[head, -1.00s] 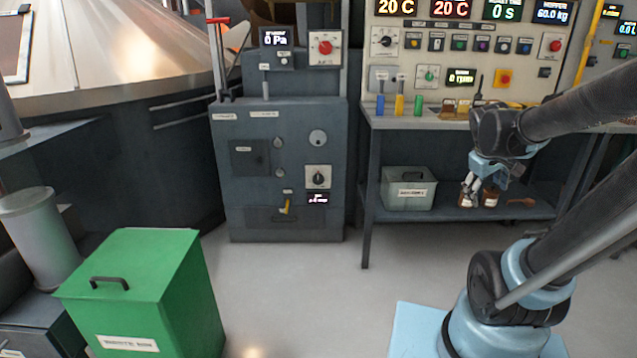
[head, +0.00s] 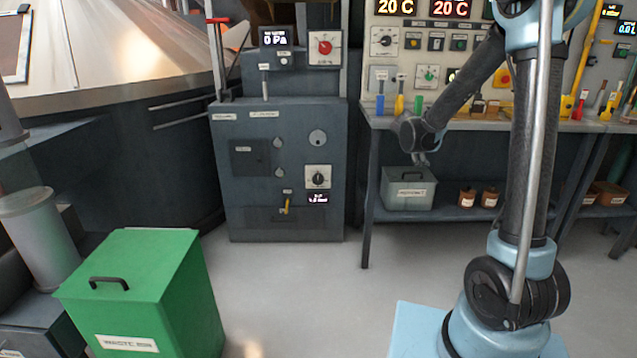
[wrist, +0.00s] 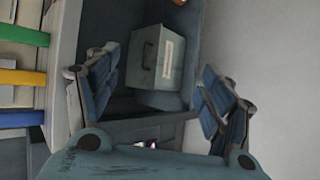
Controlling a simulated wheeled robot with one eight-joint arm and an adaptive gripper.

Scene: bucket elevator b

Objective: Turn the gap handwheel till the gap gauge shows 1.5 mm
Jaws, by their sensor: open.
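The gap handwheel seems to be the small black knob (head: 318,177) on a white plate on the front of the dark cabinet. A small lit display (head: 318,198) just below it is probably the gap gauge; its digits are too small to read. My gripper (head: 418,158) hangs in front of the bench, to the right of the knob and well apart from it. In the wrist view my gripper (wrist: 160,95) has its two fingers spread wide with nothing held. The knob is not clearly visible in the wrist view.
A grey lidded box (head: 408,189) stands on the bench's lower shelf, behind my gripper. The bench (head: 366,200) has a leg right of the cabinet. A green waste bin (head: 150,290) stands at front left. The floor before the cabinet is clear.

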